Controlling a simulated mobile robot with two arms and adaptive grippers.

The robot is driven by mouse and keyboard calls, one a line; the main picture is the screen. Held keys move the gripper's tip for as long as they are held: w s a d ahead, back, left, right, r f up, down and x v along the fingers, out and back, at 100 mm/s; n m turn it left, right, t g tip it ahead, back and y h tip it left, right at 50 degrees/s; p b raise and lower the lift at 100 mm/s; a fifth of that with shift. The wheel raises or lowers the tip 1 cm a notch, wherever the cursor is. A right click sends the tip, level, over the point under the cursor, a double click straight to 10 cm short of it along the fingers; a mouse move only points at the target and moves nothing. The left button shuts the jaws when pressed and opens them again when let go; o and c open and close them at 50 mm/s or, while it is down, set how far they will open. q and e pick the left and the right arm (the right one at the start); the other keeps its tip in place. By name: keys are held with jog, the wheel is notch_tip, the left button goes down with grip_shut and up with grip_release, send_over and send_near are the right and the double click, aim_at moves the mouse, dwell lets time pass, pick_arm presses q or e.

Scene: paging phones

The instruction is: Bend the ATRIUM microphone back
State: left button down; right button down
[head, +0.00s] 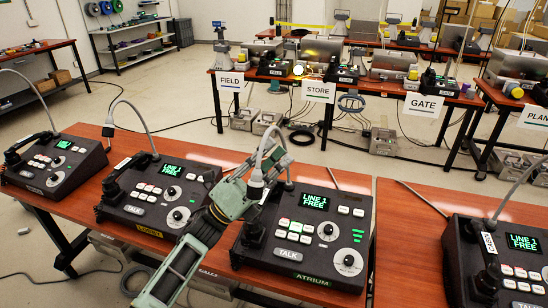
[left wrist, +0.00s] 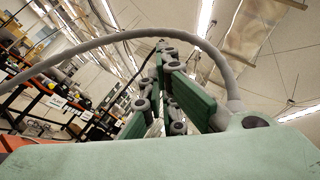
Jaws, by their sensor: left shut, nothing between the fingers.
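The ATRIUM paging phone (head: 312,262) is a black desk unit with a green screen reading LINE 1 FREE. Its grey gooseneck microphone (head: 264,143) arches up from the back of the unit and curls down at the left, beside my gripper. My left gripper (head: 277,158), green and grey, is shut and empty at the arch. In the left wrist view the grey gooseneck (left wrist: 130,35) curves across in front of the shut fingers (left wrist: 167,50). I cannot tell whether they touch it. The fingers partly hide the gooseneck in the head view. My right gripper is not in view.
The LOBBY phone (head: 150,205) stands left of ATRIUM, with another phone (head: 52,165) farther left. A phone (head: 500,255) stands on the right table. Their goosenecks rise above them. A back table (head: 385,87) bears signs STORE (head: 318,92) and GATE (head: 423,105).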

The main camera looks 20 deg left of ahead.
pick_arm(q)
jog(key=w+r+n+y+p, duration=0.3)
jog(key=w+p, duration=0.2)
jog(key=w, duration=0.3)
jog(key=w+r+n+y+p, duration=0.4)
jog(key=w+p, duration=0.1)
jog(key=w, duration=0.4)
jog(key=shift+d+r+n, duration=0.15)
jog(key=shift+d+n, duration=0.05)
jog(key=shift+n, duration=0.1)
